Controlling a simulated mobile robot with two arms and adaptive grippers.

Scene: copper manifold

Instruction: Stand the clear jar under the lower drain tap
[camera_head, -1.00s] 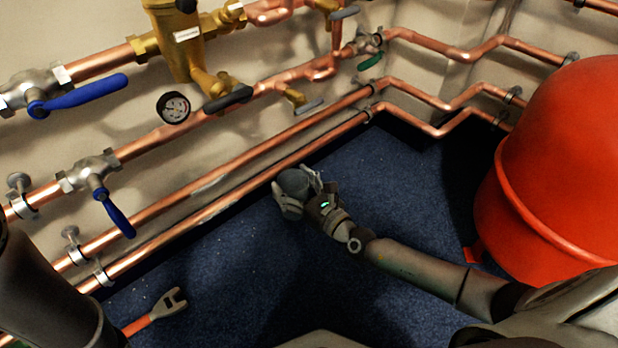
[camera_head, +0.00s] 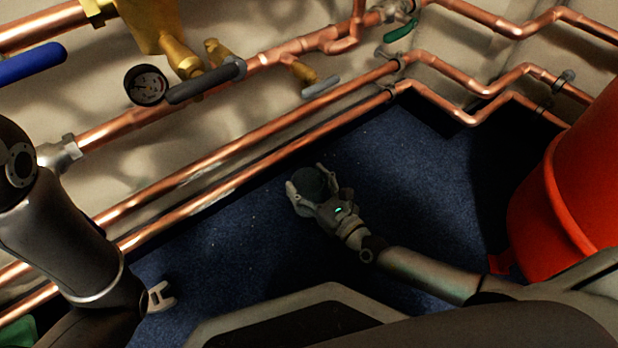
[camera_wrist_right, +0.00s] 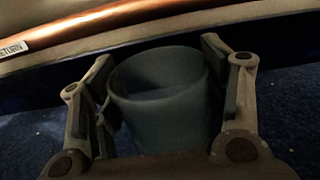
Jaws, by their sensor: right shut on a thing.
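My right gripper (camera_head: 308,186) is shut on the clear jar (camera_head: 313,182), which looks dark and bluish here. In the right wrist view the jar (camera_wrist_right: 160,100) sits between the two fingers (camera_wrist_right: 160,105) with its round open mouth showing. I cannot tell whether its base touches the floor. The lower drain tap (camera_head: 302,70), brass with a grey lever, hangs from the lower manifold pipe. In the head view the jar appears below the tap, on the floor side of the two low pipes.
Two copper pipes (camera_head: 250,132) run low along the wall between jar and tap. A red vessel (camera_head: 575,190) stands at the right. Blue floor (camera_head: 400,170) is free around the jar.

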